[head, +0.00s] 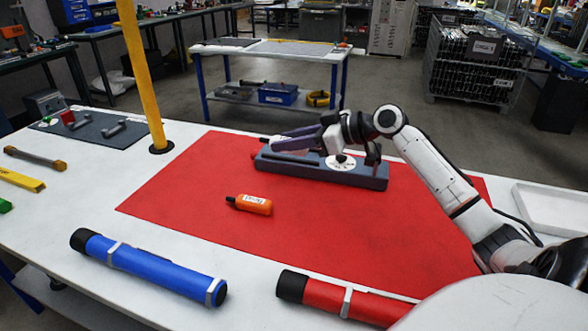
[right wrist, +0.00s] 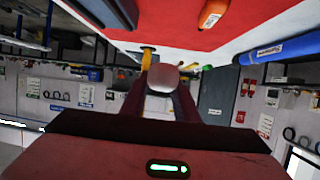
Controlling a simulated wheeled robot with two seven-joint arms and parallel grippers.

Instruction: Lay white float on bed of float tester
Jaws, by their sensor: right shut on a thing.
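The float tester (head: 370,178), a long blue-grey base with a round white dial (head: 341,162), stands on the back part of the red mat. My right gripper (head: 285,143) reaches in from the right above its left half. In the right wrist view, the gripper (right wrist: 163,85) is shut on the white float (right wrist: 163,78), whose rounded pale end shows between the fingers. In the head view the fingers mostly hide the float and part of the tester's bed, so I cannot tell whether the float touches the bed. My left gripper is not in view.
An orange float (head: 250,204) lies on the red mat (head: 200,205). A blue tube (head: 150,270) and a red tube (head: 340,300) lie along the front. A yellow post (head: 136,75) stands at the back left. A white tray (head: 553,208) is at right.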

